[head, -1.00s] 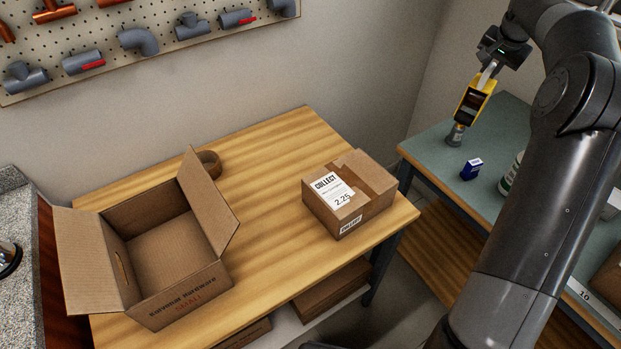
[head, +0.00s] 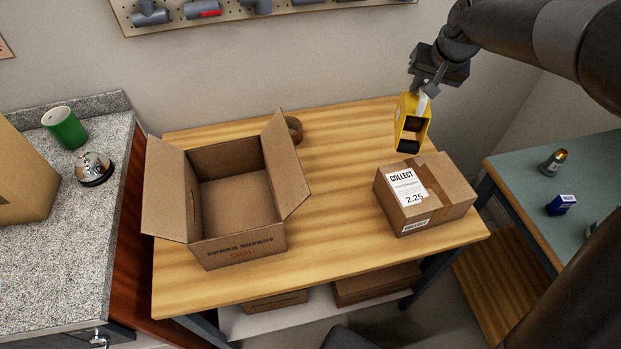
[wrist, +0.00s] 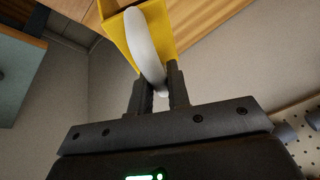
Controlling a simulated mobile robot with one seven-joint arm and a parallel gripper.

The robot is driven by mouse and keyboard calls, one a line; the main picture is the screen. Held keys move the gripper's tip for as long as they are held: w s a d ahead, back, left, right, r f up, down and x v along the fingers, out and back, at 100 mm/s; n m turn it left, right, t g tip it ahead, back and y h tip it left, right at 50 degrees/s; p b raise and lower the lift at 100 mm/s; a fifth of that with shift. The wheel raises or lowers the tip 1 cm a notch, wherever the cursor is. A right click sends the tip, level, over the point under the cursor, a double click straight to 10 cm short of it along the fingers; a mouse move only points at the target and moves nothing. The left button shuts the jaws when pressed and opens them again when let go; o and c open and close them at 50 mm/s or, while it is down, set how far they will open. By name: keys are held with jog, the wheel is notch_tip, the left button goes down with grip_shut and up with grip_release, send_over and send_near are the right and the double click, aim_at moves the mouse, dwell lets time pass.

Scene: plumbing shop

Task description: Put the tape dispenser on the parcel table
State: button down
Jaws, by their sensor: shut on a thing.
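The yellow tape dispenser (head: 411,123) is held in my gripper (head: 427,90) above the back right of the wooden parcel table (head: 335,150). It hangs tilted, close to the back of the sealed parcel in the head view. In the wrist view, my gripper (wrist: 160,88) has both fingers shut on the dispenser's pale curved handle (wrist: 144,48), with its yellow body (wrist: 120,35) beyond. Whether the dispenser clears the parcel is hard to tell, but it seems to be in the air.
On the table are an open carton (head: 238,245), a tape roll (head: 294,130) and the sealed labelled parcel (head: 450,185). Bare wood shows between carton and parcel. A green-topped bench (head: 535,215) stands right. A stone counter (head: 60,250) with bell (head: 94,168) and green cup (head: 66,129) is left.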

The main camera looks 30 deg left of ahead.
jog(key=s+a+f+n+g+y, duration=0.1)
jog(key=s+a+f+n, duration=0.1)
jog(key=s+a, duration=0.45)
jog(key=s+a+f+n, duration=0.2)
jog(key=s+a, duration=0.2)
jog(key=s, duration=0.6)
notch_tip(320, 180, down, 10)
jog(key=s, duration=0.1)
jog(key=shift+s+n+g, duration=0.15)
jog(key=shift+n+g, duration=0.15)
jog(key=c, duration=1.4)
grip_release()
jog(key=shift+o, duration=0.2)
jog(key=v, duration=1.2)
jog(key=shift+d, duration=0.15)
